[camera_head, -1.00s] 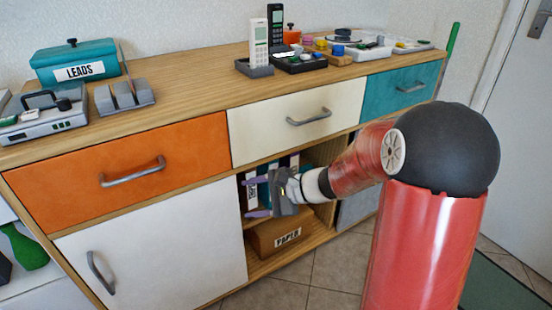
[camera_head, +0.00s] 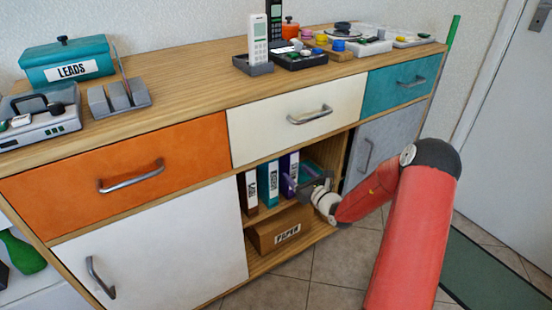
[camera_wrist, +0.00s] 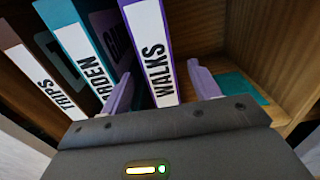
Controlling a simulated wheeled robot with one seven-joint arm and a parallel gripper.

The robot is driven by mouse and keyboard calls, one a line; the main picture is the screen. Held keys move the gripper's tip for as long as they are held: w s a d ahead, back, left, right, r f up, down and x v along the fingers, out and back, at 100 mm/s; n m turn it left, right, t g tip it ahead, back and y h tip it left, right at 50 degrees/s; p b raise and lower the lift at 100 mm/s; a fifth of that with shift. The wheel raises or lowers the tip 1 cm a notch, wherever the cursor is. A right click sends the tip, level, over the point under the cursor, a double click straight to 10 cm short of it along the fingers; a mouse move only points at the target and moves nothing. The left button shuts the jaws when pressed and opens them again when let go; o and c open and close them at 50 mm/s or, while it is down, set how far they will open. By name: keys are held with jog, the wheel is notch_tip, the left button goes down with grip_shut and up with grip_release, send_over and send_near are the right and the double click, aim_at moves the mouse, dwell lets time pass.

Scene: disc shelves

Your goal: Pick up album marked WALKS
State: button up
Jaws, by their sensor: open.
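The album marked WALKS (camera_wrist: 148,45) is purple with a white spine label and stands upright in the open shelf. It also shows as the purple spine in the head view (camera_head: 294,161), partly hidden by my gripper (camera_head: 291,184). In the wrist view my gripper (camera_wrist: 163,88) is open, with one lilac finger on each side of the WALKS spine. The left finger is by the gap between WALKS and the teal album marked GARDEN (camera_wrist: 80,45). I cannot tell whether either finger touches an album.
A brown album marked TRIPS (camera_wrist: 30,70) stands left of GARDEN. A teal thing (camera_wrist: 245,86) lies right of WALKS, near the wooden side wall (camera_wrist: 265,45). A box marked PAPER (camera_head: 265,240) sits on the shelf below. The white drawer (camera_head: 260,130) is shut above.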

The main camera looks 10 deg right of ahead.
jog(key=x, duration=0.7)
jog(key=shift+w+a+p, duration=0.1)
jog(key=shift+w+p, duration=0.1)
jog(key=shift+p, duration=0.15)
grip_shut()
jog(key=shift+r, duration=0.2)
